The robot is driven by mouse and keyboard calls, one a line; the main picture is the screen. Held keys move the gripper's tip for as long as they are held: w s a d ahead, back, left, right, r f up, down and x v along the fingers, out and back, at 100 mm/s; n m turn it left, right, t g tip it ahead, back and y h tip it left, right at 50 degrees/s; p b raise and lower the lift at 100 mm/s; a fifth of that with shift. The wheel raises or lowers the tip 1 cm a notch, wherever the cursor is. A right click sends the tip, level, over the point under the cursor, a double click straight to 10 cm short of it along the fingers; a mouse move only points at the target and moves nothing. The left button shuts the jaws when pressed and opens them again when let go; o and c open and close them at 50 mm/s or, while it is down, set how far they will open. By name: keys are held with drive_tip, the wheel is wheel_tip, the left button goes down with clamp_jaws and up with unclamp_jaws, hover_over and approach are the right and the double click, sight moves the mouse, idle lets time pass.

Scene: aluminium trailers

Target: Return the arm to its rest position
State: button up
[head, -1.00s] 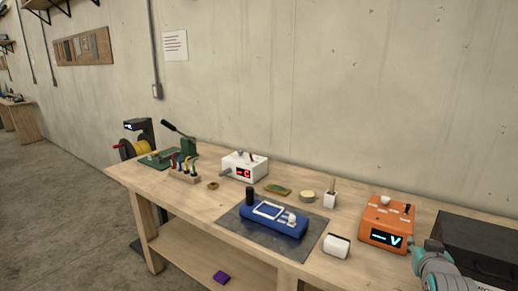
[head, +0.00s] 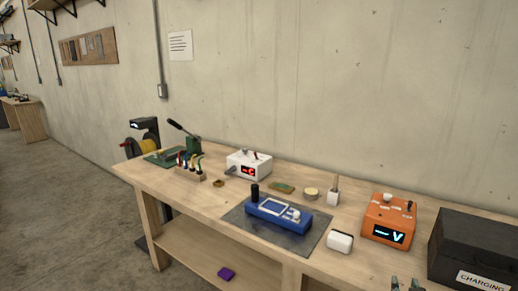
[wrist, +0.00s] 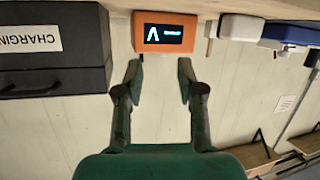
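In the head view only the tips of my gripper (head: 405,285) show at the bottom edge, in front of the bench and below the orange meter. The orange meter (head: 388,220) with a lit display stands on the bench top. It also shows in the wrist view (wrist: 165,20), just beyond the fingertips and apart from them. The rest of my arm is hidden in the head view.
A black charging box (head: 472,248) stands at the bench's right end. A white box (head: 340,241), a blue instrument (head: 277,215) on a grey mat (head: 235,217), and a white meter (head: 248,164) stand on the bench (head: 205,203). A purple block (head: 226,273) lies on the lower shelf.

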drive_tip(key=s+a+f+n+y, duration=0.1)
drive_tip(key=s+a+f, duration=0.55)
drive_tip(key=s, duration=0.35)
drive_tip(key=s+a+f+n+y, duration=0.1)
drive_tip(key=s+a+f+y, duration=0.1)
drive_tip(key=s+a+f, duration=0.55)
drive_tip(key=s+a+r+y, duration=0.1)
drive_tip(key=s+a+r, duration=0.1)
drive_tip(key=s, duration=1.2)
drive_tip(key=s+a+r+n+t+y, duration=0.1)
drive_tip(key=s+a+r, duration=0.1)
drive_tip(key=s, duration=1.1)
drive_tip(key=shift+s+a+r, duration=0.15)
drive_tip(key=shift+s+r, duration=0.05)
drive_tip(key=shift+s, duration=0.15)
